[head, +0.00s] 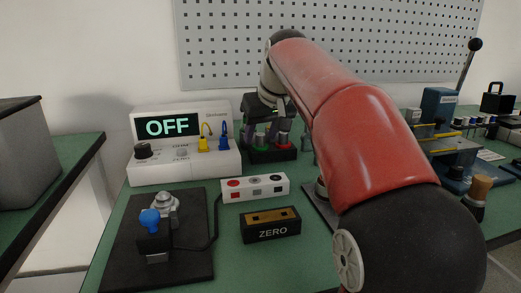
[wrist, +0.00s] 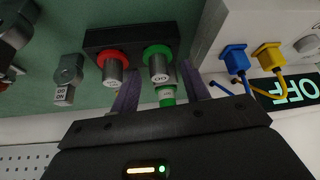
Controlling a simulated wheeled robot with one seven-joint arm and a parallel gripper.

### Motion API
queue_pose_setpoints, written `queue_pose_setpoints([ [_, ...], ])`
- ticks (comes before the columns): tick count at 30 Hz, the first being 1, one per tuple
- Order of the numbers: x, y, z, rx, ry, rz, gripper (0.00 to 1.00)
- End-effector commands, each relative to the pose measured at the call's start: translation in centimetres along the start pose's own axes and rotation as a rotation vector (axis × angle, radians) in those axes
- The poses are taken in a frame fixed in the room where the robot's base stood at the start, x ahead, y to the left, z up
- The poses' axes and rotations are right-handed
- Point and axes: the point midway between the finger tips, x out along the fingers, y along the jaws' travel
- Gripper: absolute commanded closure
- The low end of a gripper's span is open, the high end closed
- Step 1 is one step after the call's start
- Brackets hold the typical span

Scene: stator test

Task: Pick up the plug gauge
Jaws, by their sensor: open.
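A black rack (head: 272,154) stands on the green bench beside the white OFF unit. It holds gauges with metal ends and coloured collars. In the wrist view the rack (wrist: 112,36) carries a red-collared gauge (wrist: 114,70) and a green-collared gauge (wrist: 158,66) marked with small lettering. Another green-collared part (wrist: 167,98) shows just below the green one, closer to my gripper. I cannot tell which is the plug gauge. My gripper (wrist: 160,88) is open, with its two purple fingers on either side of the green-collared parts. In the head view my gripper (head: 262,128) is just above the rack, partly hidden.
The white OFF unit (head: 185,165) with yellow and blue plugs stands close left of the rack. In front are a white button box (head: 254,198), a black ZERO block (head: 270,232) and a fixture on a dark plate (head: 125,245). Metal fittings (wrist: 68,72) stand beside the rack.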

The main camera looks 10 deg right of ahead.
Motion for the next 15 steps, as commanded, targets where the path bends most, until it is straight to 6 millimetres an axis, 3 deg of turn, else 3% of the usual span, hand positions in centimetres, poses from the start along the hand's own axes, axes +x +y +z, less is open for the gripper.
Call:
queue_pose_setpoints([
  [2,-0.03,0.0,-0.01,0.0,0.0,0.0,0.57],
  [12,-0.06,-0.01,0.0,0.0,0.0,0.0,1.0],
  [15,-0.1,-0.01,-0.03,0.0,0.001,0.0,1.0],
])
